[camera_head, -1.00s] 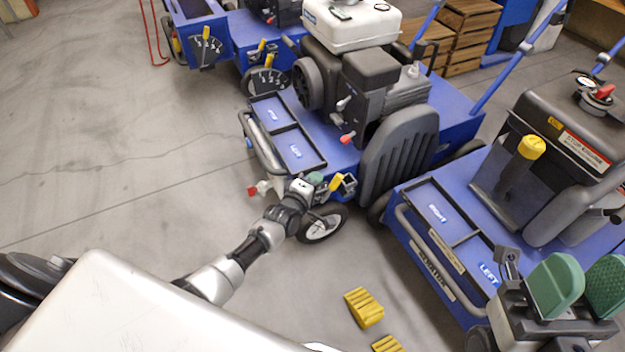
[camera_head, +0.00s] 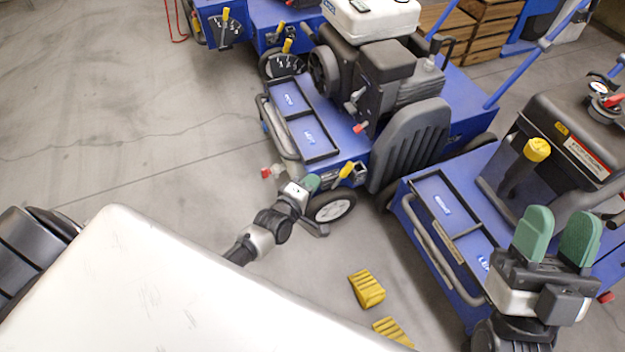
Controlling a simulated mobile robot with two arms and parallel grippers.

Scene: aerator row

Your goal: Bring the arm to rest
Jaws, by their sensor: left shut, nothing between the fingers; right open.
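My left arm reaches in from the lower left, and its gripper (camera_head: 310,184) is at the front corner of the middle blue machine (camera_head: 345,152), close to a small yellow-handled lever (camera_head: 346,170). It is shut and seems to hold nothing; whether it touches the machine I cannot tell. My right gripper (camera_head: 557,240) is at the lower right with its two green finger pads apart and nothing between them. It shows in front of the right-hand blue machine (camera_head: 408,208).
Two yellow wedge blocks, one (camera_head: 367,289) and another (camera_head: 391,331), lie on the floor between the arms. Wooden crates (camera_head: 490,28) are at the back. Open grey floor lies to the left.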

